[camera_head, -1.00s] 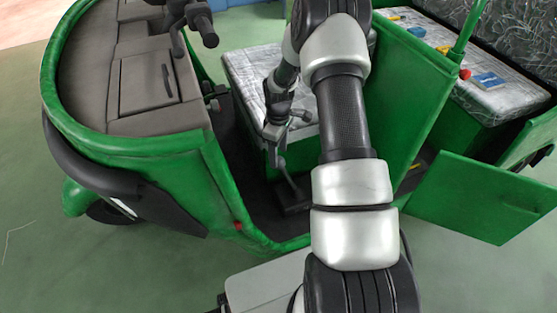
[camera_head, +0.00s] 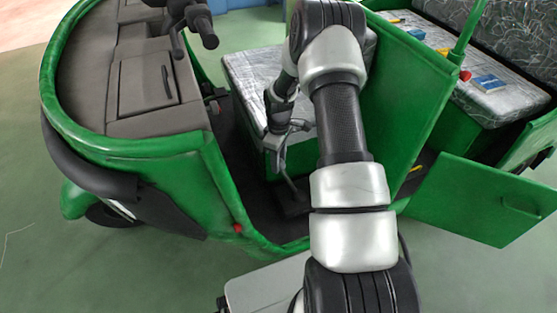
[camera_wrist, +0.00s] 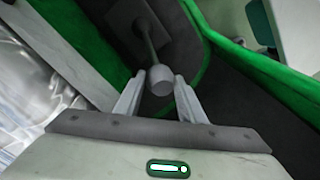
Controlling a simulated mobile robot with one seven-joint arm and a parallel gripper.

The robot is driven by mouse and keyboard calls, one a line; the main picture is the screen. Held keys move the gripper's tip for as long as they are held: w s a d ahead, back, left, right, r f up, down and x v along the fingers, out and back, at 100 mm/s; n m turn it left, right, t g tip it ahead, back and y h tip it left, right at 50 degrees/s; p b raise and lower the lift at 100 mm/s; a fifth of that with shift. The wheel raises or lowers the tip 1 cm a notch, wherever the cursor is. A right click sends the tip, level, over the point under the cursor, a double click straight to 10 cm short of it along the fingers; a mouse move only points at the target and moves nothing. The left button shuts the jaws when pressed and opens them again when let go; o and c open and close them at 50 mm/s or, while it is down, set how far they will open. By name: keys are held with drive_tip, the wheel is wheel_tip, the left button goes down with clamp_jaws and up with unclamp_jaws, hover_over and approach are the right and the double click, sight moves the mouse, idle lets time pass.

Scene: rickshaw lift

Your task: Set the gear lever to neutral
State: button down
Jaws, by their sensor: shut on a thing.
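The gear lever is a thin grey rod (camera_head: 290,185) rising from a dark base on the vehicle's floor, beside the silver-covered seat. In the wrist view, its rod (camera_wrist: 148,38) runs from a square base to a round grey knob (camera_wrist: 160,75). My gripper (camera_wrist: 160,88) is closed around the knob, with one finger on each side. In the head view, my gripper (camera_head: 280,155) is at the lever's upper end, small and partly unclear. The lever leans, with its top left of its base in the head view.
The green vehicle's front panel and grey dashboard (camera_head: 150,85) are at the left, with a black handlebar grip (camera_head: 202,25) above. The silver seat (camera_head: 250,70) is close behind my wrist. A green partition (camera_head: 400,90) and open door (camera_head: 485,200) stand to the right.

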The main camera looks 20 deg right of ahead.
drive_tip(key=d+r+y, duration=0.1)
drive_tip(key=d+y, duration=0.3)
drive_tip(key=d, duration=0.6)
drive_tip(key=shift+d+r+b, duration=0.35)
drive_tip(key=shift+d, duration=0.05)
drive_tip(key=c, duration=1.2)
unclamp_jaws()
drive_tip(key=p+v, duration=0.3)
drive_tip(key=v, duration=1.4)
drive_tip(key=shift+d+r, duration=0.1)
drive_tip(key=shift+r, duration=0.1)
